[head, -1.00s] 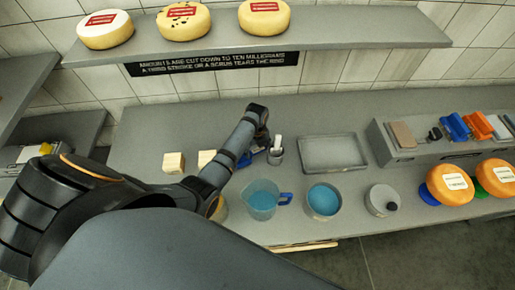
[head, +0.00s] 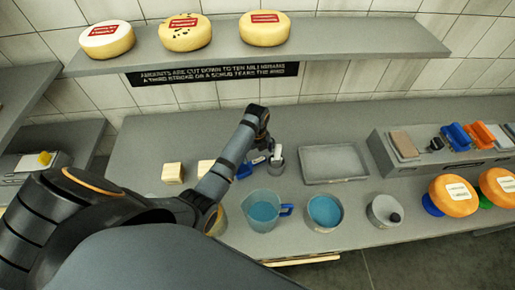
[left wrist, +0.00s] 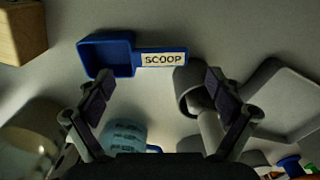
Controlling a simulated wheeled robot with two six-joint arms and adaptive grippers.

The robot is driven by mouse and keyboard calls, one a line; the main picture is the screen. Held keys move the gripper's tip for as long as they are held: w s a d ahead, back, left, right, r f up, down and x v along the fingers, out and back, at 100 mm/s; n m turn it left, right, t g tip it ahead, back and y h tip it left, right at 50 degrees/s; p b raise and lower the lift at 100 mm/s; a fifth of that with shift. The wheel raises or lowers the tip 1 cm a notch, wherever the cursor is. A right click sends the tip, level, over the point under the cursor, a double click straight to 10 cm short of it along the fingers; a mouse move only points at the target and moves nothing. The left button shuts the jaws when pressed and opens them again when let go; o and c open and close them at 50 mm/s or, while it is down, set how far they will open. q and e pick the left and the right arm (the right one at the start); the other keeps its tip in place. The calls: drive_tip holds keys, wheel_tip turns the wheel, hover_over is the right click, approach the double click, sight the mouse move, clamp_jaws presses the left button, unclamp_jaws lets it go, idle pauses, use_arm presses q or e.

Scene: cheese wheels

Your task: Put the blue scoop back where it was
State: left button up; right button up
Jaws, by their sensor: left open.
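The blue scoop (left wrist: 108,55) lies on the counter in the left wrist view, its cup to the left and its handle with a white "SCOOP" label to the right. In the head view the scoop (head: 243,171) is partly hidden behind my left forearm. My left gripper (head: 264,146) is low over the counter by the scoop. In the left wrist view the open fingers (left wrist: 159,92) are empty, and the scoop lies beyond their tips. My right gripper is not in view.
A grey tray (head: 334,163) is to the right. Pale blocks (head: 172,172) sit left.

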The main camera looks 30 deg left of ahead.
sight(258, 161)
use_arm(q)
wheel_tip(258, 161, up, 8)
drive_tip(key=b, duration=0.1)
drive_tip(key=shift+b, duration=0.35)
drive_tip(key=shift+s, duration=0.1)
